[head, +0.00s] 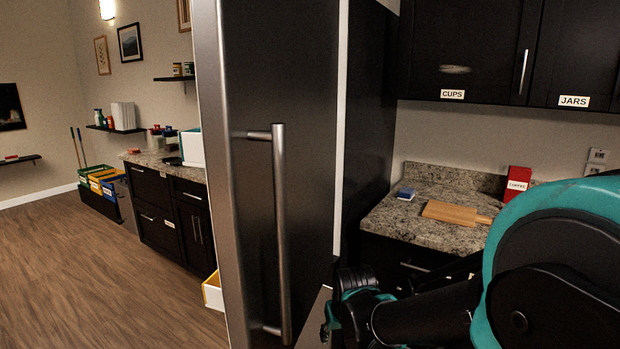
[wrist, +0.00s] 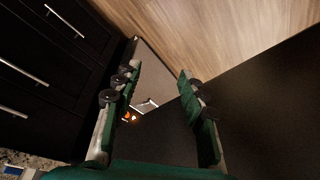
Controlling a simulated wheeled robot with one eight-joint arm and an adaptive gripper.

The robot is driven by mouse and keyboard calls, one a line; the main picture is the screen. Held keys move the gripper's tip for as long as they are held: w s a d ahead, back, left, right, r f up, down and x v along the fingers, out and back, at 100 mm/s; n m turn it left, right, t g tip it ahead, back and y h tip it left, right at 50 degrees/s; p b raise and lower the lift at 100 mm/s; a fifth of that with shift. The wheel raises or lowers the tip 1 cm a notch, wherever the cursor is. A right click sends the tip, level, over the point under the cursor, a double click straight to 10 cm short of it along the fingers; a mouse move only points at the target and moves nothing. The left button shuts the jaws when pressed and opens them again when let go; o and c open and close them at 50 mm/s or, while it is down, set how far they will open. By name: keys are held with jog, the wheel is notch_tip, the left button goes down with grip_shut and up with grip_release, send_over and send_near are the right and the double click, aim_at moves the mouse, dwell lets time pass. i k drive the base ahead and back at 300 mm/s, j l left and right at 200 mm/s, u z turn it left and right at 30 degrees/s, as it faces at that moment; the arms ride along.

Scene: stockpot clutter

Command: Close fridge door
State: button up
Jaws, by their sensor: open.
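The tall steel fridge door (head: 236,180) fills the middle of the head view, with a long vertical bar handle (head: 280,230) on its face. A pale edge runs down its right side, beside a dark tall panel. How far the door stands open is hard to tell. My gripper (head: 347,308) is low, just right of the door in the head view, and its fingers are mostly hidden there. In the wrist view my gripper (wrist: 160,74) has its two fingers spread with nothing held between them. A dark, flat surface lies beyond them; I cannot tell which part it is.
A granite counter (head: 385,219) with a cutting board (head: 455,213), a blue item (head: 405,194) and a red box (head: 517,184) is on the right, under dark wall cabinets (head: 465,50). Open wood floor (head: 110,255) lies left. A yellow-and-white box (head: 212,292) stands by the door's left edge.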

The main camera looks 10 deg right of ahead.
aim_at(266, 71)
jog(key=k+l+u, duration=0.4)
jog(key=k+l, duration=0.35)
